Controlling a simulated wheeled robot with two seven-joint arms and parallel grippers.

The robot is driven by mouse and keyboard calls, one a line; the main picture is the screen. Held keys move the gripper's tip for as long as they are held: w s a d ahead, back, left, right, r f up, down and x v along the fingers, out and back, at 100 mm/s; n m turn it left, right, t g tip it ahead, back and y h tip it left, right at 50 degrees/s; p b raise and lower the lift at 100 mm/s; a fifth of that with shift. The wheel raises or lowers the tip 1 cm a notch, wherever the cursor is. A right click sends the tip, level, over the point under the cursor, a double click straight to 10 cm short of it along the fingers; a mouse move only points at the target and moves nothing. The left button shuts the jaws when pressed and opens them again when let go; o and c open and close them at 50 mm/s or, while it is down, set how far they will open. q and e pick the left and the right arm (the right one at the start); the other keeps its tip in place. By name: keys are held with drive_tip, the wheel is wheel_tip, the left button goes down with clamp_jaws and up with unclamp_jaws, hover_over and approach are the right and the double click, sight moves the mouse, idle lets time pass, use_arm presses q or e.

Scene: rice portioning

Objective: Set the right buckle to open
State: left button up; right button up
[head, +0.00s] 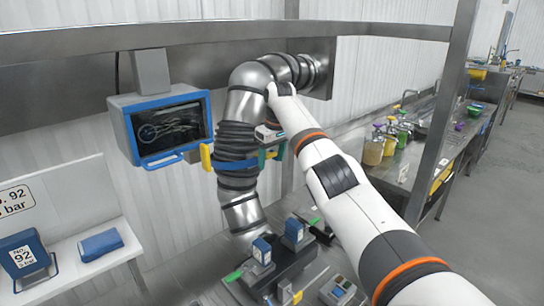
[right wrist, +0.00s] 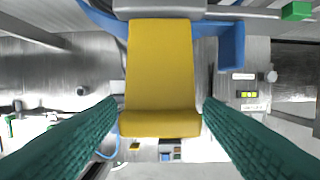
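A blue clamp band (head: 236,164) wraps the ribbed section of a silver pipe (head: 246,106) in the head view. A yellow buckle (head: 206,157) sits on the band's left side. The right buckle is mostly hidden behind my right gripper (head: 271,155) in the head view. In the right wrist view, a broad yellow buckle lever (right wrist: 160,75) fills the middle, with blue band parts behind it. The green fingers of my right gripper (right wrist: 160,108) stand apart on both sides of the lever. I cannot tell whether they touch it. My left gripper is not in view.
A blue-framed screen (head: 165,127) hangs left of the pipe. Below are small blue-topped devices (head: 292,231) with green handles. A white bench (head: 75,255) with blue cases stands at left. A steel post (head: 442,110) and a counter with bottles (head: 375,147) are at right.

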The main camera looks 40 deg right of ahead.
drive_tip(key=shift+r, duration=0.1)
drive_tip(key=r, duration=0.2)
drive_tip(key=r+b, duration=0.1)
drive_tip(key=r, duration=0.1)
drive_tip(key=s+r, duration=0.1)
drive_tip(key=r, duration=0.1)
drive_tip(key=shift+r, duration=0.15)
approach(272, 154)
drive_tip(key=shift+s+r+p, duration=0.15)
drive_tip(key=shift+r+p, duration=0.25)
drive_tip(key=shift+r, duration=0.25)
